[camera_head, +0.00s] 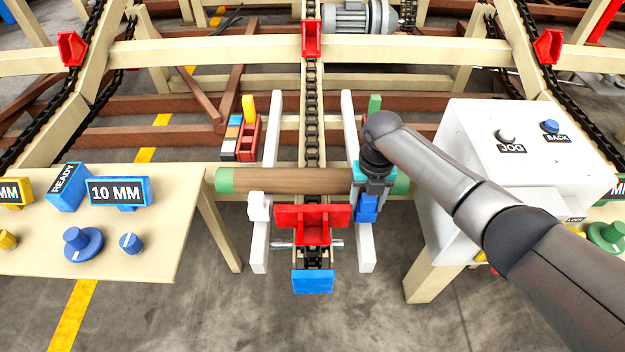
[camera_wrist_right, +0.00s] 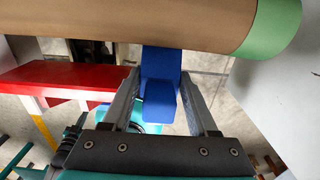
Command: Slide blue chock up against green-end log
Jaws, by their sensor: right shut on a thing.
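The log (camera_head: 290,181) with green ends lies across the white rails and the chain. The blue chock (camera_head: 366,208) sits on the right white rail, on the near side of the log. My right gripper (camera_head: 371,192) reaches down over the chock. In the right wrist view the gripper (camera_wrist_right: 163,105) has its two fingers on either side of the blue chock (camera_wrist_right: 161,85), shut on it. There the chock's far end meets the log (camera_wrist_right: 150,22) in the picture; whether they touch I cannot tell. A green log end (camera_wrist_right: 272,28) shows at upper right. My left gripper is not in view.
A red chain dog (camera_head: 312,222) stands between the rails, just in front of the log. A white chock (camera_head: 259,206) is on the left rail (camera_head: 259,247). The white control box (camera_head: 520,150) with JOG and BACK knobs stands close on the right. A table with blue blocks (camera_head: 119,191) is left.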

